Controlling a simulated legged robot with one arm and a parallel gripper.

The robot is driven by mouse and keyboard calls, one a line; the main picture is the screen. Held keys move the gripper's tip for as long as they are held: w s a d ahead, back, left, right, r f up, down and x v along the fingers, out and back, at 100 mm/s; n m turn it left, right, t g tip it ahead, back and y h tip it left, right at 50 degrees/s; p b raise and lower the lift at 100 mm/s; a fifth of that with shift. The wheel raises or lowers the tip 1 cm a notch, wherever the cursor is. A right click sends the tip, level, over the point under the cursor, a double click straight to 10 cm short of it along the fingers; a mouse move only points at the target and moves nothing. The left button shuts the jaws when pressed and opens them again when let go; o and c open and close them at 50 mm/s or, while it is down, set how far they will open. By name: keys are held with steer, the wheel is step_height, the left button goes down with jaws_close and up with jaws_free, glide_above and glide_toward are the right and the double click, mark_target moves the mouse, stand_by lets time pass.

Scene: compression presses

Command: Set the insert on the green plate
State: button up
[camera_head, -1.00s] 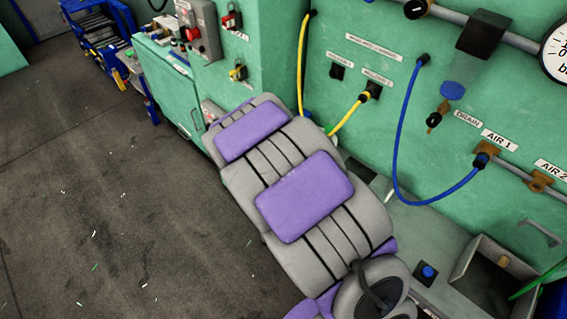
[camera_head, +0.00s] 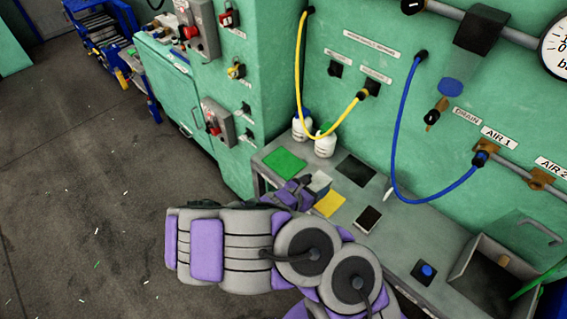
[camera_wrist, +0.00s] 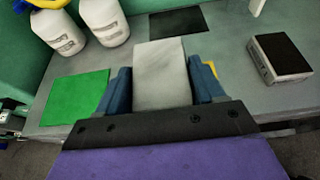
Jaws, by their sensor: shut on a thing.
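The insert is a pale grey block (camera_wrist: 162,72), held between the blue fingers of my gripper (camera_wrist: 160,92) in the wrist view. It also shows in the head view as a small whitish block (camera_head: 320,181) at the gripper's tip. My gripper (camera_head: 304,190) is shut on it, over the front part of the grey bench. The green plate (camera_head: 284,163) is flat and bare on the bench, left of and beyond the insert. In the wrist view the green plate (camera_wrist: 74,98) lies left of the gripper. I cannot tell whether the insert touches the bench.
A yellow plate (camera_head: 330,203) is partly hidden beside my gripper. A black plate (camera_head: 355,170) lies behind. A dark-topped block (camera_head: 368,219) stands to the right. White bottles (camera_head: 325,143) stand behind the green plate. A yellow hose (camera_head: 302,110) hangs above. The bench (camera_head: 415,230) has free room.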

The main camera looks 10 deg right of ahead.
steer(key=shift+s+f, duration=0.1)
steer(key=shift+f, duration=0.3)
steer(key=b, duration=0.2)
glide_above(287, 169)
steer(key=shift+s+d+f, duration=0.3)
steer(key=shift+s+f, duration=0.15)
steer(key=shift+f, duration=0.25)
steer(key=shift+w+a, duration=0.45)
steer(key=shift+w, duration=0.15)
step_height(287, 169, down, 4)
steer(key=shift+d+r+b, duration=0.15)
steer(key=shift+r+b, duration=0.05)
steer(key=shift+b, duration=0.7)
steer(key=shift+r, duration=0.1)
steer(key=o, duration=1.5)
steer(key=shift+c, duration=0.2)
